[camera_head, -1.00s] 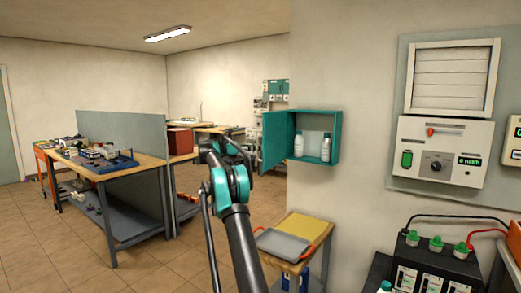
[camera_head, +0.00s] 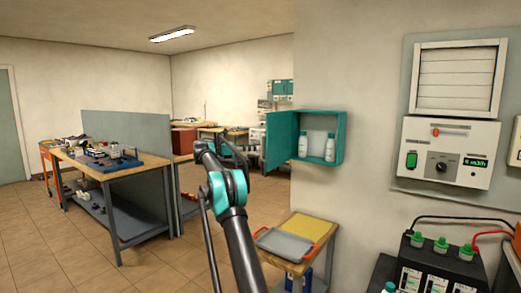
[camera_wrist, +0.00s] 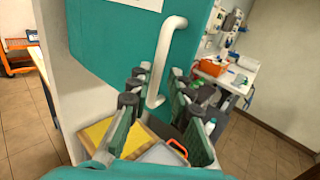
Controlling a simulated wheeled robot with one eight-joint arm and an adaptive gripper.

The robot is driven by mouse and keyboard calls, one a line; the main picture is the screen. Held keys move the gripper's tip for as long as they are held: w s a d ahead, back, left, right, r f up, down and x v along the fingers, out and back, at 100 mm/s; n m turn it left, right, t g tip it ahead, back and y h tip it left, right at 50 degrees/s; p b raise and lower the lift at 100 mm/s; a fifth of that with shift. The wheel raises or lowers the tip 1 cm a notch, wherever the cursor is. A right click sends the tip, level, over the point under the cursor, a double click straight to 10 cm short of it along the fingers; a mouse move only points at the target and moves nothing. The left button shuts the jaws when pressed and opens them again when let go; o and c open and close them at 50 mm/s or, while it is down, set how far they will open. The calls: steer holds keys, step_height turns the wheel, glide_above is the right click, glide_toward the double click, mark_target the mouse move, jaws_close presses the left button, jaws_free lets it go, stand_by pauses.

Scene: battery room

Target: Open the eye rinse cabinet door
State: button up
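The teal eye rinse cabinet (camera_head: 344,140) hangs on the wall in the head view, with white bottles (camera_head: 329,147) inside. Its door (camera_head: 279,140) stands open, swung out to the left. In the wrist view the door (camera_wrist: 105,45) fills the upper left, with a white bar handle (camera_wrist: 164,52). My gripper (camera_wrist: 155,98) is open, its fingers on either side of the handle's lower end. I cannot tell whether a finger touches the handle. In the head view my arm ends beside the door's left edge; the fingertips are not clear there.
A small wooden table with a yellow mat (camera_head: 309,228) and grey tray (camera_head: 284,244) stands below the cabinet. A control panel (camera_head: 447,150) and black battery unit (camera_head: 438,265) are at right. A workbench (camera_head: 125,172) stands at left, with open floor before it.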

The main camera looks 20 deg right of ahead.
steer(key=v, duration=0.8)
steer(key=shift+a, duration=0.15)
steer(key=s+a+f+m+t+y, duration=0.3)
steer(key=s+f, duration=0.9)
steer(key=s, duration=0.5)
steer(key=s+a+f+m+t+y, duration=0.3)
steer(key=s+a+f+m+y, duration=0.3)
steer(key=s+f, duration=0.7)
steer(key=s+a+f+m+t+y, duration=0.4)
steer(key=s+a+f+y, duration=0.4)
steer(key=s, duration=1.4)
step_height(320, 180, down, 5)
steer(key=a+m, duration=0.1)
steer(key=a, duration=0.1)
steer(key=shift+s+a+f, duration=0.15)
steer(key=shift+s+a, duration=0.25)
